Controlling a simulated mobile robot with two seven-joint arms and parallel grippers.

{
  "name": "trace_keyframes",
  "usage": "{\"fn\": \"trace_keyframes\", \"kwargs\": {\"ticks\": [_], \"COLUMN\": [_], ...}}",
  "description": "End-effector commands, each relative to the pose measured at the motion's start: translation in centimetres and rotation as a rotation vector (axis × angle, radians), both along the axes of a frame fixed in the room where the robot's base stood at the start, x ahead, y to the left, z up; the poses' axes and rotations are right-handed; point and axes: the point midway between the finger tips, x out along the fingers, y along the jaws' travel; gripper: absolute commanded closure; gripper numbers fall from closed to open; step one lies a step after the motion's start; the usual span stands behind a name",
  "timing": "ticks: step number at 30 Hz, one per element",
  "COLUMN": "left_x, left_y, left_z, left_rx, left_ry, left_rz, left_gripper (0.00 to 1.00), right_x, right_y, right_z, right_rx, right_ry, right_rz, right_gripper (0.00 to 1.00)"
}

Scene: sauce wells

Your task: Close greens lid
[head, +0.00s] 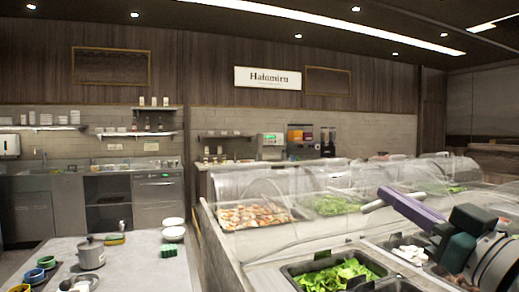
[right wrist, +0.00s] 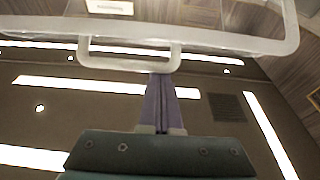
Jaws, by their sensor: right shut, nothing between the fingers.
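Leafy greens (head: 338,274) fill a dark pan at the front of the counter, uncovered from above. More greens (head: 335,204) sit farther back under a clear curved cover (head: 320,180). I cannot tell which cover is the greens lid. My right gripper (head: 382,198) reaches in from the right above the counter, purple fingers shut and empty. In the right wrist view, a clear lid with a pale rim (right wrist: 225,40) and a U-shaped handle (right wrist: 128,64) is just beyond the fingertips (right wrist: 160,80). The fingertips overlap the handle in the picture; contact is unclear. My left gripper is out of view.
A tray of orange-brown food (head: 252,215) lies under a clear cover at the counter's left. A pan of white pieces (head: 411,254) is below my right arm. A table (head: 130,265) at left holds a pot (head: 91,254) and bowls (head: 173,235).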

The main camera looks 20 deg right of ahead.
Motion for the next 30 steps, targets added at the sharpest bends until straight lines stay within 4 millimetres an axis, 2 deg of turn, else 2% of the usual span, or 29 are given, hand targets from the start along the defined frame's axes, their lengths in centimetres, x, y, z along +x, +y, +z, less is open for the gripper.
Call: {"fn": "trace_keyframes", "kwargs": {"ticks": [1,3,9,12,21,30], "left_x": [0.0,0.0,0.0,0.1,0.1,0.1], "left_y": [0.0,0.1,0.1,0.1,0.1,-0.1], "left_z": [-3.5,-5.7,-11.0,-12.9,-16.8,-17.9], "left_rx": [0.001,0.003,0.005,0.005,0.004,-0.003], "left_ry": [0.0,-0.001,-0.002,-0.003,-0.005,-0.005], "left_rz": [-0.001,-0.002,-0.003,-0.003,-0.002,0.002], "left_gripper": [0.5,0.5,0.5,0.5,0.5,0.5], "right_x": [-0.6,-1.5,-3.7,-4.7,-6.3,-6.7], "right_y": [0.0,-0.1,-0.3,-0.4,-0.5,-0.5], "right_z": [-3.3,-5.1,-9.9,-12.0,-16.9,-18.7], "right_rx": [0.004,0.009,0.019,0.018,0.019,0.019], "right_ry": [-0.031,-0.084,-0.221,-0.228,-0.227,-0.227], "right_rz": [-0.001,0.0,-0.002,0.001,0.0,0.0], "right_gripper": [1.0,1.0,1.0,1.0,1.0,1.0]}}
